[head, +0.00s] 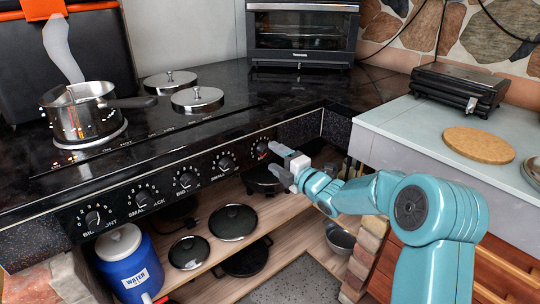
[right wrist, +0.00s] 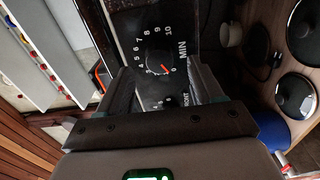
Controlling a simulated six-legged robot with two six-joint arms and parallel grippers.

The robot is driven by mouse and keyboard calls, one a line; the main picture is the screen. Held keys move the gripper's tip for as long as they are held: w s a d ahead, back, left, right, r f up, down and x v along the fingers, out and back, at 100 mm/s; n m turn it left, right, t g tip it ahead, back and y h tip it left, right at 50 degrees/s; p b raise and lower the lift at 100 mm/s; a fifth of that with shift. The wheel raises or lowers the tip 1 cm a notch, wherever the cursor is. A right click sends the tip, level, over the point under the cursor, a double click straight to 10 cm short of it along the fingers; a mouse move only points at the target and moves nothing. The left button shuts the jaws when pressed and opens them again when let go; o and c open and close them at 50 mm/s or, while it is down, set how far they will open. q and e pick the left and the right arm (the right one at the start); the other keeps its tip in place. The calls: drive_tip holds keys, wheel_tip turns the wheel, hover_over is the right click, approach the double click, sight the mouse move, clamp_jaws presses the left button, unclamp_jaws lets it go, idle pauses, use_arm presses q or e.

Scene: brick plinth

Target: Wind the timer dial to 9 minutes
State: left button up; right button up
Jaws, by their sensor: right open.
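The timer dial (head: 262,148) is the rightmost knob on the black stove front in the head view. In the right wrist view the dial (right wrist: 159,63) is black, with numbers around it, the label MIN and a red pointer mark near 0. My right gripper (head: 280,160) is just in front of and to the right of the dial in the head view. In the right wrist view its open jaws (right wrist: 163,72) frame the dial, with nothing held between them. I cannot tell whether the fingertips are around the dial or short of it. My left gripper is not in view.
Several other knobs, such as the small front knob (head: 226,163), line the panel to the left. A steel pot (head: 85,112) stands on the hob. A blue water jug (head: 130,268) and dark lids (head: 233,222) are below. A grey counter (head: 400,121) lies right.

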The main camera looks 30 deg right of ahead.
sight(267, 152)
drive_tip(key=shift+w+a, duration=0.15)
drive_tip(key=shift+w, duration=1.4)
drive_tip(key=c, duration=1.1)
drive_tip(key=shift+o, duration=0.2)
drive_tip(key=shift+m, duration=0.3)
